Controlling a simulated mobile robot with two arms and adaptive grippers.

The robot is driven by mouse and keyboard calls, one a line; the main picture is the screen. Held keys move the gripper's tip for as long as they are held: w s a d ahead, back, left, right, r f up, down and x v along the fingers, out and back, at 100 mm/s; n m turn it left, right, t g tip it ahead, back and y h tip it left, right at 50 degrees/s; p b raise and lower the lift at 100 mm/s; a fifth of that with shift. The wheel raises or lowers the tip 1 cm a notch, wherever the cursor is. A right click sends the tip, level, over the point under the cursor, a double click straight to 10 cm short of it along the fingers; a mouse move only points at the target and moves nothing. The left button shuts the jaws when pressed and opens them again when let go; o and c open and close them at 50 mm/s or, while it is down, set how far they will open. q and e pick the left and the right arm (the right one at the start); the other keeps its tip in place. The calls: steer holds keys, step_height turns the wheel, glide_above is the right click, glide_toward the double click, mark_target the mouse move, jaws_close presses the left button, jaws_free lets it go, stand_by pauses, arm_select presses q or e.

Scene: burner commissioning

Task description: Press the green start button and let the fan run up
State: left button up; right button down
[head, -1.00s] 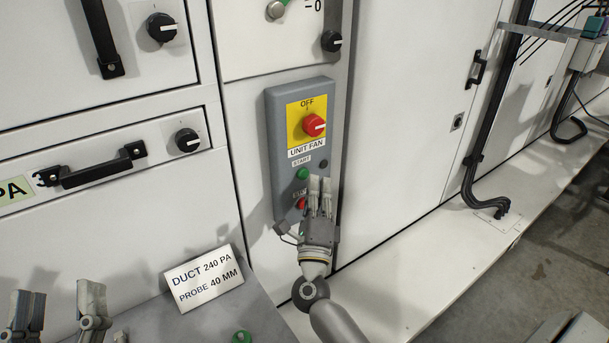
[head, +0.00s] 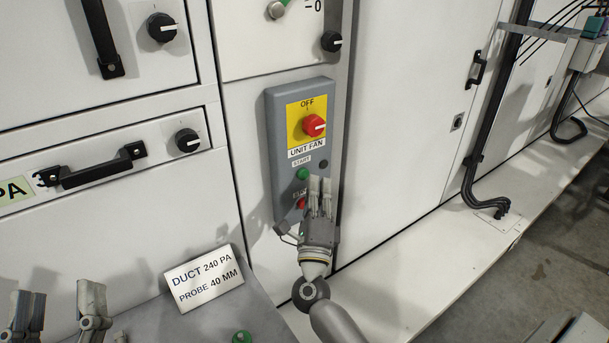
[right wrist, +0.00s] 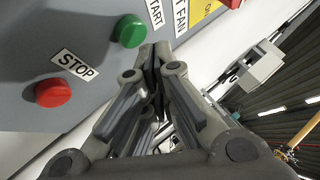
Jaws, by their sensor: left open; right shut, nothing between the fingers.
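The green start button (head: 303,174) sits on the grey unit fan box (head: 273,125), below the START label. It also shows in the right wrist view (right wrist: 129,31). The red stop button (right wrist: 52,93) is below it; in the head view my right gripper partly covers it. My right gripper (head: 320,180) is shut and empty, its fingertips just right of the green button. In the right wrist view the fingertips (right wrist: 155,52) appear beside the button; I cannot tell whether they touch it. My left gripper (head: 60,292) is open and empty at the lower left.
A red rotary knob (head: 314,125) on a yellow OFF plate is above the buttons. A card (head: 203,277) reading DUCT 240 PA, PROBE 40 MM stands on a grey surface at the lower left. Black cables (head: 470,165) run down the cabinet at right.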

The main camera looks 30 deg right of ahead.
arm_select(q)
steer(key=shift+w+f, duration=0.1)
arm_select(e)
steer(key=shift+w, duration=0.4)
steer(key=shift+w, duration=0.45)
stand_by(0.6)
arm_select(q)
steer(key=shift+w+f+g+y+p, duration=0.2)
steer(key=shift+f+g, duration=0.15)
steer(key=shift+f, duration=0.25)
steer(key=shift+w+f+g+y+p, duration=0.1)
steer(key=shift+w+f+g+y, duration=0.1)
steer(key=shift+f+g, duration=0.25)
arm_select(e)
steer(key=shift+s, duration=0.85)
arm_select(q)
steer(key=shift+f, duration=0.1)
